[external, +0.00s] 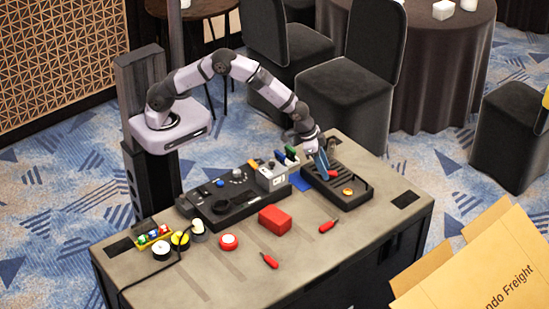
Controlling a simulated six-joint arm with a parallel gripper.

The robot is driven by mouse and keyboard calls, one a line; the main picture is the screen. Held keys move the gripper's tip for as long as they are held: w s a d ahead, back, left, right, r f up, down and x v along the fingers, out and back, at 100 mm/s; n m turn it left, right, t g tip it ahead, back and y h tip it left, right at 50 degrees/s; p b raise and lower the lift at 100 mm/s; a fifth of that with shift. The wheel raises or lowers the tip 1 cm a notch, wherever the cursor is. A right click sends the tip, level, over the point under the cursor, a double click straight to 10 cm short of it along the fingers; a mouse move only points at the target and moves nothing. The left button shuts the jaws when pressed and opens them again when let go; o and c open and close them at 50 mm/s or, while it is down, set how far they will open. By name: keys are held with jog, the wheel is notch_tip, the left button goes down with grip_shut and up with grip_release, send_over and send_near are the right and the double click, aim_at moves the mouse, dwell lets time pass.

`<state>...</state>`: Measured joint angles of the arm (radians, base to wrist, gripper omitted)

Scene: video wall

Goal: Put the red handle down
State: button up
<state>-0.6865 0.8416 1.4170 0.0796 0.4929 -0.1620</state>
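My gripper (322,163) points down over the black slotted tray (364,201) at the right of the workbench. Blue parts show at its tip. A small red piece (333,174) is right at the fingertips, low over or in the tray; whether it is gripped or resting there is too small to tell. Two other red-handled tools lie on the bench top: one (328,226) in front of the tray, one (269,261) nearer the front edge. Whether the fingers are open or shut cannot be made out.
A red box (275,219) sits mid-bench by a black control panel (236,200) with a grey block (271,178). A round brass-coloured piece (348,191) lies in the tray. A red-white disc (229,242) and tape rolls (162,251) are left. The front right bench is clear.

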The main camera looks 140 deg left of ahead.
jog(key=shift+r, duration=0.1)
jog(key=shift+r, duration=0.15)
jog(key=b+v, duration=0.1)
jog(key=v, duration=1.1)
jog(key=d+m, duration=0.1)
jog(key=d, duration=0.3)
jog(key=s+d+f+h, duration=0.1)
jog(key=d, duration=0.4)
jog(key=d+m, duration=0.1)
jog(key=d, duration=0.3)
jog(key=shift+s+d+f+m+g, duration=0.15)
jog(key=shift+s+d+m+g, duration=0.05)
jog(key=shift+d+m+g, duration=0.1)
jog(key=s+d+f+m+g+h, duration=0.1)
jog(key=s+d+f+m, duration=0.1)
jog(key=s+d, duration=0.7)
jog(key=s+d+f+m+g+h, duration=0.1)
jog(key=s+d+f+m, duration=0.2)
jog(key=s+d, duration=0.7)
jog(key=d+m, duration=0.1)
jog(key=d, duration=0.1)
jog(key=shift+d+g, duration=0.3)
jog(key=shift+d, duration=0.1)
